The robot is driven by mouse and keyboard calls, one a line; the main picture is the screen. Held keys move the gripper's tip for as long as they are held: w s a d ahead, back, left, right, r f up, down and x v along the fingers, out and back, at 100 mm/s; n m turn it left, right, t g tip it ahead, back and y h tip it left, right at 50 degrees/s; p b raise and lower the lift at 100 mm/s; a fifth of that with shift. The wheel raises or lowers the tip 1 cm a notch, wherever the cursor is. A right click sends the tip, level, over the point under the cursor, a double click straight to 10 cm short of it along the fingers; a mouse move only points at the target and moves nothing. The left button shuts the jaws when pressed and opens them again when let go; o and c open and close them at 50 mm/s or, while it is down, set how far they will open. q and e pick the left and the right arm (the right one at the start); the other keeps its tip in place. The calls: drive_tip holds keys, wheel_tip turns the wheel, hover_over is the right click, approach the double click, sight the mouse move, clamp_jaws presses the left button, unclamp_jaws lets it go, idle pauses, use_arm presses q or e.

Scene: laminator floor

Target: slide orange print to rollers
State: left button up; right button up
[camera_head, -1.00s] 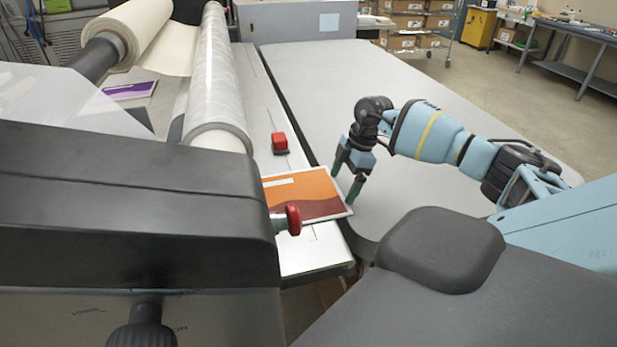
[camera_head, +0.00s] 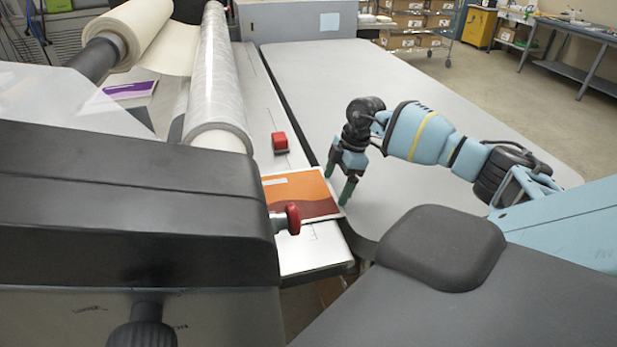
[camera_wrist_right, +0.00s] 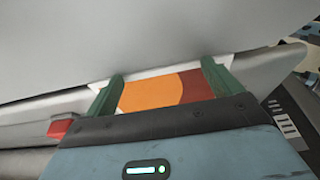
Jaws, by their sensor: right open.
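The orange print (camera_head: 305,190), with a dark red-brown wave and a pale label, lies flat on the light feed table (camera_head: 310,258). Its near left corner is hidden behind a red knob. My right gripper (camera_head: 338,182) is open at the print's right edge, with green fingertips pointing down. In the right wrist view, the print (camera_wrist_right: 160,93) shows between the two spread fingers (camera_wrist_right: 163,86); whether they touch it is unclear. A film-wrapped roller (camera_head: 215,85) runs along the table's left side. My left gripper is out of view.
A red block (camera_head: 280,143) sits on the table beyond the print. The red knob (camera_head: 290,217) stands at the print's near left. A purple print (camera_head: 130,90) lies beyond the roller. The grey table (camera_head: 400,85) at right is clear.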

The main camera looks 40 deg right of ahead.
sight(310, 192)
drive_tip(key=shift+w+a, duration=0.25)
drive_tip(key=shift+a, duration=0.2)
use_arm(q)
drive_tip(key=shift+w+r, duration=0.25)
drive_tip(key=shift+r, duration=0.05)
use_arm(e)
drive_tip(key=shift+s+d, duration=0.15)
drive_tip(key=shift+d, duration=0.1)
idle(0.4)
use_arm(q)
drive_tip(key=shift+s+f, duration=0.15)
use_arm(e)
drive_tip(key=shift+w+d, duration=0.2)
drive_tip(key=shift+w, duration=0.15)
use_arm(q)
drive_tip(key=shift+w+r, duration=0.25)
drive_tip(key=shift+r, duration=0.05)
use_arm(e)
drive_tip(key=shift+w+a, duration=0.1)
drive_tip(key=shift+a, duration=0.15)
